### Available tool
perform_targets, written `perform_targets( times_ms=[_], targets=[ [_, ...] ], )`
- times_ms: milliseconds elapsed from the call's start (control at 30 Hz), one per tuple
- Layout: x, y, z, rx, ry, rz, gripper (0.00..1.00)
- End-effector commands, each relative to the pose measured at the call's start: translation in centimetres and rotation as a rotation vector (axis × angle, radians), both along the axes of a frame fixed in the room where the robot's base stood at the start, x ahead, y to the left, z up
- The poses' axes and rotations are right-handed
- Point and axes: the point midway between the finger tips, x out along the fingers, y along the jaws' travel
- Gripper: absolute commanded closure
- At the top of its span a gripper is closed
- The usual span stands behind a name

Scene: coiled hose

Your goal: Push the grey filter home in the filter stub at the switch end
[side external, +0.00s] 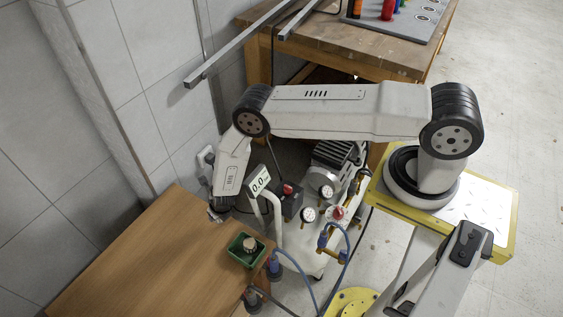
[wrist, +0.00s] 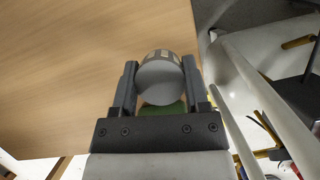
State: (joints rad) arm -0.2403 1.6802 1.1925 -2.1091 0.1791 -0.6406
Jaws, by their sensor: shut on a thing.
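My gripper (wrist: 160,64) is shut on the grey filter (wrist: 160,82), a short cylinder with a plain grey round face and a banded side, between its two dark fingers. In the side external view my gripper (side external: 218,212) is low over the back edge of the wooden table, left of the pump rig; the filter cannot be made out there. The filter is apart from any fitting that I can see. A black box with a red knob (side external: 288,189), perhaps the switch, is on the rig. I cannot tell which fitting is the filter stub.
A green tray (side external: 235,244) with a small round-topped thing in it sits on the wooden table (side external: 150,260); part of it shows below the filter in the wrist view (wrist: 165,109). A display reading 0.0 (side external: 259,180), gauges (side external: 308,214) and a blue hose (side external: 345,262) crowd the right.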

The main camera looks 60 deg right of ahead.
Motion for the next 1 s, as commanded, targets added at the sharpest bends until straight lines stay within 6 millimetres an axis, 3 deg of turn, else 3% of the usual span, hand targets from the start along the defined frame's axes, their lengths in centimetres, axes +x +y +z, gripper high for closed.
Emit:
perform_targets(
  times_ms=[367, 1000],
  targets=[
    [0.1, 0.0, 4.9, 0.001, -0.003, -0.001, 0.97],
    [0.1, 0.0, 16.5, 0.001, -0.004, -0.002, 0.97]
  ],
)
